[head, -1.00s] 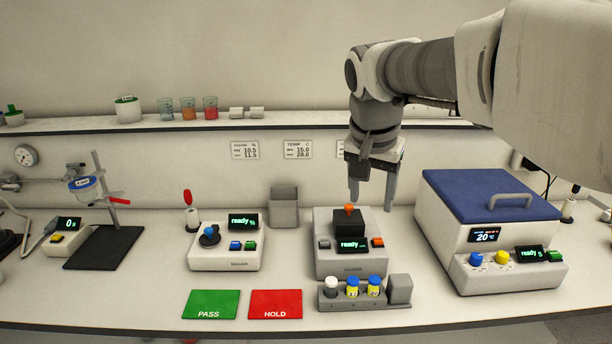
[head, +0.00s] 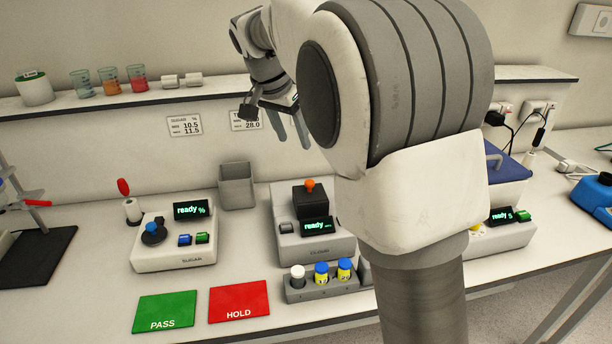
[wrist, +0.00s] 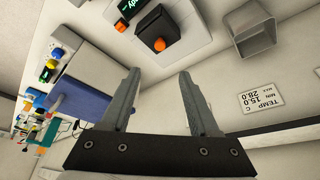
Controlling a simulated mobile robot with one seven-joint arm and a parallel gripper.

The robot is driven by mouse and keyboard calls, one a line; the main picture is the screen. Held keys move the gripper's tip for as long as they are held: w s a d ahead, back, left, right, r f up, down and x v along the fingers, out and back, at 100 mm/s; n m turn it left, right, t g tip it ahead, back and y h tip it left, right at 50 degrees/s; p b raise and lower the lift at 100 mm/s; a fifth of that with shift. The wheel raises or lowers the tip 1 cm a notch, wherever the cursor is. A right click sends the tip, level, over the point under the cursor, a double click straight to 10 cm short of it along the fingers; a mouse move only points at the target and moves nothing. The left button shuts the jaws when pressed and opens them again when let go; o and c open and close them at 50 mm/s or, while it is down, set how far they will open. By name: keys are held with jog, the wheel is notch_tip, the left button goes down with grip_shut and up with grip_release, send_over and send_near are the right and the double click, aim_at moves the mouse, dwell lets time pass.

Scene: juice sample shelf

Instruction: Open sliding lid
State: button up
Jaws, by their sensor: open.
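The blue lid (head: 516,164) with a grey handle (head: 493,155) sits on a white box at the right, mostly hidden behind my arm. In the wrist view the blue lid (wrist: 102,85) is at the left, beyond the left finger. A black cover (head: 311,200) with an orange knob (head: 310,184) sits on the grey cloud meter (head: 325,247). The black cover (wrist: 160,25) is also above the fingertips in the wrist view. My gripper (head: 293,140) is open and empty, raised near the back wall; its fingers (wrist: 159,73) touch nothing visible.
A rack (head: 320,290) with several capped vials stands in front of the cloud meter. A grey bin (head: 237,187) stands behind it. The shelf (head: 215,95) runs along the wall near my gripper. Green and red pads (head: 239,301) lie at the front.

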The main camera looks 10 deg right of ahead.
aim_at(309, 182)
jog(key=x, duration=1.5)
jog(key=shift+f+b, duration=0.2)
jog(key=shift+b, duration=0.1)
jog(key=shift+c, duration=0.2)
grip_shut()
dwell(0.4)
